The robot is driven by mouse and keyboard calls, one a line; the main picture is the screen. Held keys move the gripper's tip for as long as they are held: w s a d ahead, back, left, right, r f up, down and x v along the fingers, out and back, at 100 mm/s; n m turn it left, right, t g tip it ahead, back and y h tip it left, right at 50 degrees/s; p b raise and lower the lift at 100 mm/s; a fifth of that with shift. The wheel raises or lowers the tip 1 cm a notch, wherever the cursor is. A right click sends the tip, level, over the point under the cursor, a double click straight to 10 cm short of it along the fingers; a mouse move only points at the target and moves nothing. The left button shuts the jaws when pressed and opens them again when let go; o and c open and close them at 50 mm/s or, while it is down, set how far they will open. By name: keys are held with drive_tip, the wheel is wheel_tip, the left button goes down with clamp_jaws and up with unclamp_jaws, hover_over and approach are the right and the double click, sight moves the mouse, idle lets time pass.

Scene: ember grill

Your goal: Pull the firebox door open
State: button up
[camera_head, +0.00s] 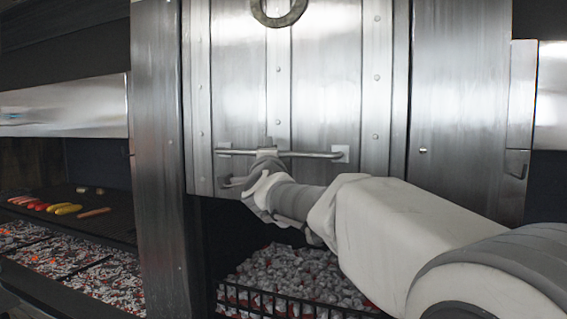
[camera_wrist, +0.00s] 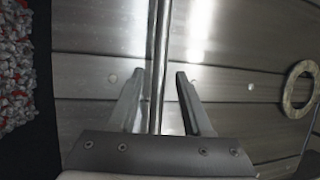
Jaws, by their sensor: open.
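The firebox door (camera_head: 320,75) is a riveted steel panel in the middle of the head view. It hangs down above an opening with coals. A horizontal bar handle (camera_head: 310,154) runs across its lower part. In the wrist view the handle (camera_wrist: 157,60) runs upright between the two fingers of my gripper (camera_wrist: 157,85). The fingers are open, one on each side of the bar, with a gap visible on both sides. In the head view my gripper (camera_head: 268,150) is at the left half of the handle, and my wrist hides part of the bar.
Grey coals (camera_head: 290,275) lie behind a black grate (camera_head: 270,298) below the door. At left, a dark shelf (camera_head: 110,222) holds sausages and peppers above more coals (camera_head: 70,262). A metal ring (camera_head: 278,10) is on the door's upper part. Steel posts flank the door.

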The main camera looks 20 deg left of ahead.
drive_tip(key=b+v, duration=0.3)
drive_tip(key=v, duration=1.4)
drive_tip(key=shift+f, duration=0.1)
drive_tip(key=s+d+f+n+g+h, duration=0.2)
drive_tip(key=s+d+f+n+g, duration=0.2)
drive_tip(key=d+f, duration=0.6)
drive_tip(key=s+d+f+n+g+h, duration=0.2)
drive_tip(key=s+d+f+n+g, duration=0.3)
drive_tip(key=s+d+f, duration=0.4)
drive_tip(key=s+d+f+n+g+h, duration=0.2)
drive_tip(key=s+d+f+n+g, duration=0.2)
drive_tip(key=s+d+f, duration=0.3)
drive_tip(key=d+f, duration=0.4)
drive_tip(key=d, duration=0.2)
